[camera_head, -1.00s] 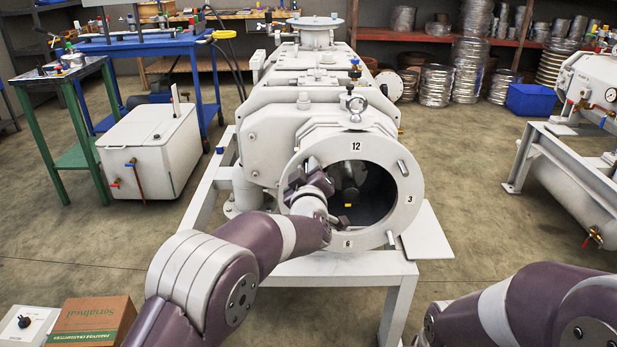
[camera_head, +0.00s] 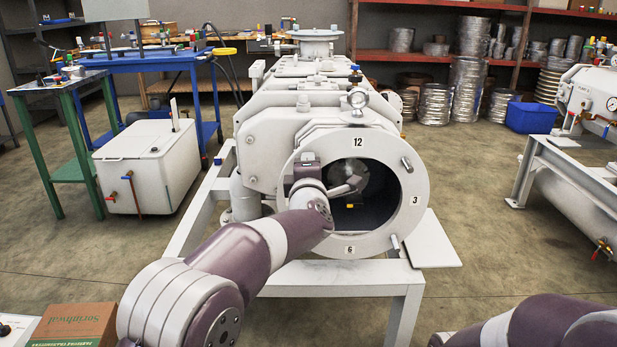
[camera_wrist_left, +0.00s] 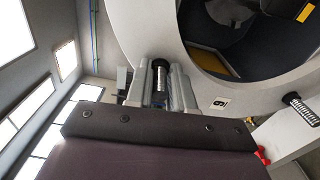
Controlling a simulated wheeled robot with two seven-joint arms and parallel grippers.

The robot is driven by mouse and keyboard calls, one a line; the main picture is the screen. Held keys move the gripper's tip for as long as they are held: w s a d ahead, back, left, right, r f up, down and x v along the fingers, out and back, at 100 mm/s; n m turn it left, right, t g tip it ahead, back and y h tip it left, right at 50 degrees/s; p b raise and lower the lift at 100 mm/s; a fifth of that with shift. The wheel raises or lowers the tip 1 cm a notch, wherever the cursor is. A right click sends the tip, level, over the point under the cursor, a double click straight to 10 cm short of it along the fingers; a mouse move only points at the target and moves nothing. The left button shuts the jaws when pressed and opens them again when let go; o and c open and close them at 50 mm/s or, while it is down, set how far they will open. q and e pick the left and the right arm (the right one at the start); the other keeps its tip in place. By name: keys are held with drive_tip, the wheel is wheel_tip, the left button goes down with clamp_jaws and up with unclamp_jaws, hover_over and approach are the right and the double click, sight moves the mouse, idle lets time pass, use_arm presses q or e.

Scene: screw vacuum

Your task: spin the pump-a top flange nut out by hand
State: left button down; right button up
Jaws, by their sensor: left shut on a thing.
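Pump-a (camera_head: 275,128) is the pale grey machine in the middle of the head view. Its round front flange (camera_head: 402,222) carries the numbers 12, 3 and 6 around a dark opening, with metal pins on its right side. My left gripper (camera_wrist_left: 160,88) is at the left side of this flange, partly hidden by its own wrist in the head view. In the left wrist view its two grey fingers are closed on a short metal cylinder with a dark end, seemingly the flange nut (camera_wrist_left: 160,79). Its thread is not clear. My right gripper is out of view.
A white box tank (camera_head: 150,160) and a blue table are to the left. A cardboard box (camera_head: 76,322) is at the lower left.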

use_arm(q)
drive_tip(key=n+b, duration=0.3)
drive_tip(key=n, duration=0.1)
drive_tip(key=shift+n, duration=0.4)
drive_tip(key=n+b, duration=0.3)
drive_tip(key=n, duration=0.1)
drive_tip(key=n+b, duration=0.2)
drive_tip(key=n, duration=0.3)
drive_tip(key=shift+a+b, duration=0.1)
drive_tip(key=shift+b, duration=0.2)
drive_tip(key=shift+r+n+b, duration=0.15)
drive_tip(key=shift+n+b, duration=0.6)
drive_tip(key=shift+n, duration=0.85)
drive_tip(key=c, duration=1)
unclamp_jaws()
